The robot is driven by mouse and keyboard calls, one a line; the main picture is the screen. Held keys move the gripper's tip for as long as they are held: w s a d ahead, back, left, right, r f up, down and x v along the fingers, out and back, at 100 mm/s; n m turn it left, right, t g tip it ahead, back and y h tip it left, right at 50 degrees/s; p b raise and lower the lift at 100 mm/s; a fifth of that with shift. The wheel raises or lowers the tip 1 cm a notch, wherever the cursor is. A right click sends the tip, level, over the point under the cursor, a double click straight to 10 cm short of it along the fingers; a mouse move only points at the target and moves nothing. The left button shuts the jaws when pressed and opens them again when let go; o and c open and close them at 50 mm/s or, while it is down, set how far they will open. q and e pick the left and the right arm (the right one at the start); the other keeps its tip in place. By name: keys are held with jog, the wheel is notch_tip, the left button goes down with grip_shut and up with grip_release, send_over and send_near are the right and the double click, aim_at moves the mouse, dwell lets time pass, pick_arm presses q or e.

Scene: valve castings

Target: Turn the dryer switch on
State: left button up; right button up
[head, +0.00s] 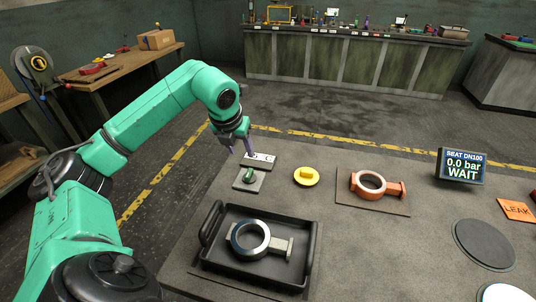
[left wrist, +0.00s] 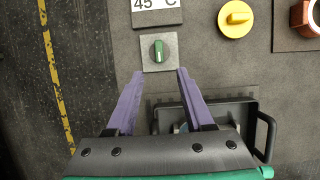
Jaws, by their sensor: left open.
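The dryer switch appears to be a green knob (head: 249,174) on a square grey plate (head: 240,186), on the near table. In the left wrist view the green knob (left wrist: 158,50) points straight up and down the picture. A small plate (left wrist: 155,12) reading 45 °C lies just beyond it. My left gripper (head: 240,149) is open and empty. In the left wrist view its two purple fingers (left wrist: 160,74) end just short of the switch plate, the knob lying between their lines. I see no contact with the knob. My right gripper is not in view.
A black tray (head: 207,274) holding a metal ring casting (head: 250,238) stands close in front of the switch. A yellow knob (head: 306,176), an orange casting (head: 371,183) on a mat, a display (head: 462,166) reading WAIT and an orange LEAK card (head: 516,210) stand to the right.

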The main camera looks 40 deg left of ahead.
pick_arm(q)
jog(key=p, duration=0.1)
send_near(249, 172)
jog(key=p+x, duration=0.1)
jog(key=x, duration=0.7)
jog(key=shift+f, duration=0.3)
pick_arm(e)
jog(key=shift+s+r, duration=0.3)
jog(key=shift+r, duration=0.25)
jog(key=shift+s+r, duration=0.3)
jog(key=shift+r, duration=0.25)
pick_arm(q)
jog(key=shift+a, duration=0.1)
grip_shut()
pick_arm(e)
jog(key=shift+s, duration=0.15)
